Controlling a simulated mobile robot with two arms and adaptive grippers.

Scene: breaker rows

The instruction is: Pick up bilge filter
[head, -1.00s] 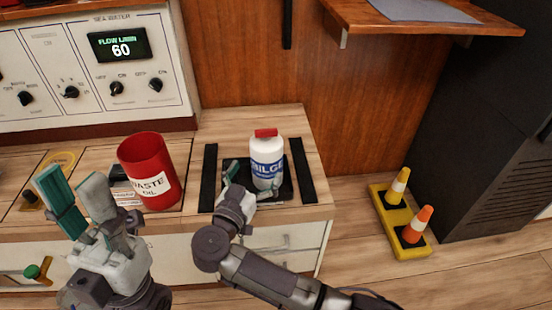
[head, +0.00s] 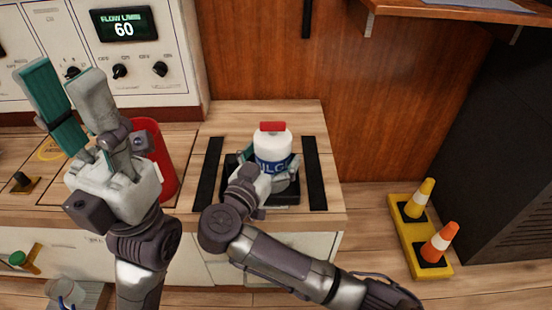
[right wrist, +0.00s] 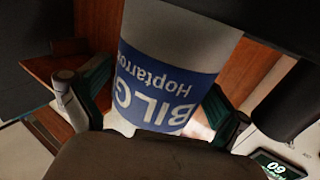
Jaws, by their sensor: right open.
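The bilge filter (head: 273,146) is a white bottle with a red cap and a blue label, upright in a black tray (head: 284,197) on the counter. My right gripper (head: 270,170) is open around it, with one finger on each side; whether either finger touches it cannot be told. In the right wrist view, the bilge filter (right wrist: 170,70) fills the middle between the two fingers of my right gripper (right wrist: 155,105), and its label reads upside down. My left gripper (head: 62,95) is raised at the left, its fingers pointing up, apart from the filter.
A red waste bin (head: 163,170) stands left of the tray, partly hidden by my left gripper. Black strips (head: 314,172) flank the tray. A control panel (head: 100,55) is behind at left. Cones on a yellow base (head: 415,235) stand on the floor at right.

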